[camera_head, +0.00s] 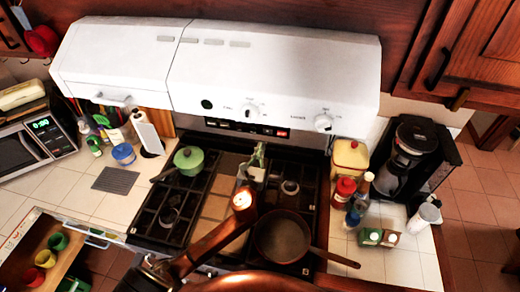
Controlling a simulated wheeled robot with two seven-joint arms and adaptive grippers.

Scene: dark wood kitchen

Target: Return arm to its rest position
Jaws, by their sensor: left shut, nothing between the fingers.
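My left arm (215,238) comes in from the lower left and reaches over the stove (168,232). Its brown link shines brightly near its far end. My left gripper (258,152) is at that end, small in the view, above the back middle of the stove and in front of the hood. It is shut and holds nothing. It is between the green pot and the dark pan, apart from both as far as I can tell. My right gripper is not in view.
A green lidded pot (188,160) and a dark pan (282,238) stand on the stove. The white hood (275,70) hangs above. Bottles (345,190) and a coffee maker (408,150) stand at right. An open drawer (22,250) with coloured cups juts out at lower left.

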